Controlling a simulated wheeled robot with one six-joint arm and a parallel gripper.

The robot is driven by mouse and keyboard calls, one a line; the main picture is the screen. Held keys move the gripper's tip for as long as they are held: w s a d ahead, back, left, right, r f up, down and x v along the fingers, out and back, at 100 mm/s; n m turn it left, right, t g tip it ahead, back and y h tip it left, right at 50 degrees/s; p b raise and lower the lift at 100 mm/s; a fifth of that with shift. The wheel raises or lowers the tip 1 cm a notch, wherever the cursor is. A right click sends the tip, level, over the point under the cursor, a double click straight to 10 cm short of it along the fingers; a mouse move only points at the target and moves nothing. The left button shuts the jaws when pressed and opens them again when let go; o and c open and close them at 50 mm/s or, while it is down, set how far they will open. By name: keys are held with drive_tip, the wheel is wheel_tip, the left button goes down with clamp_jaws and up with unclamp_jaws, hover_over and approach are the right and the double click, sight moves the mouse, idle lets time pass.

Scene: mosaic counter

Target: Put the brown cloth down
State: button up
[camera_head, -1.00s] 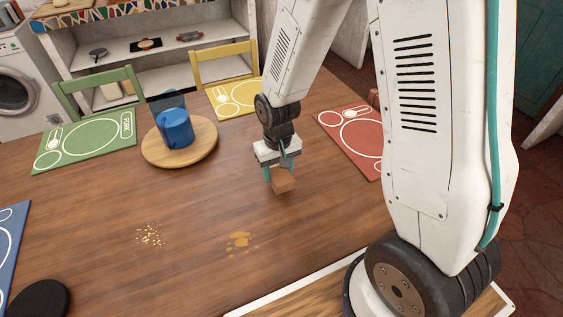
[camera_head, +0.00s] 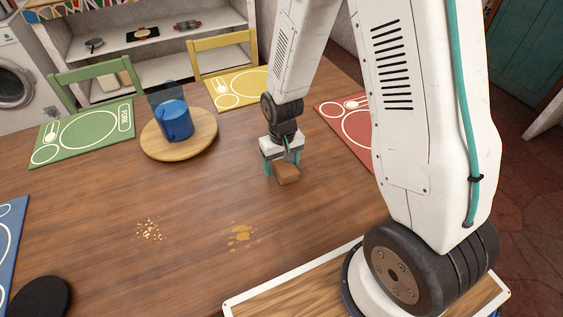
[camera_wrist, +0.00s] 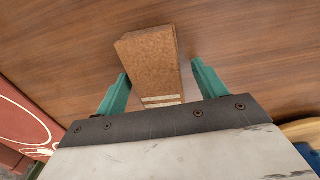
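The brown cloth (camera_head: 287,174) is a folded, block-like brown piece on the wooden table. It appears to rest on the tabletop under my gripper (camera_head: 283,166). In the wrist view the cloth (camera_wrist: 151,65) has pale stripes at its near end and lies between the two teal fingers of my gripper (camera_wrist: 162,72). The right finger stands apart from it with a clear gap. The left fingertip is close to its edge; I cannot tell if they touch. My gripper looks open around the cloth.
Crumbs (camera_head: 149,229) and a yellowish spill (camera_head: 241,235) lie on the table (camera_head: 200,197). Green (camera_head: 85,134), yellow (camera_head: 240,88) and red (camera_head: 345,125) placemats line the edges. A dark round item (camera_head: 42,298) is front left.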

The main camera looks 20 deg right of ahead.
sight(281, 163)
wheel_tip(281, 163, up, 12)
drive_tip(key=s+d+r, duration=0.2)
drive_tip(key=s+r, duration=0.7)
drive_tip(key=r, duration=0.4)
drive_tip(key=s+r+t, duration=0.1)
drive_tip(key=s+r, duration=0.5)
drive_tip(key=s, duration=0.7)
drive_tip(key=shift+d, duration=0.45)
drive_tip(key=shift+o, duration=0.5)
drive_tip(key=shift+r, duration=0.1)
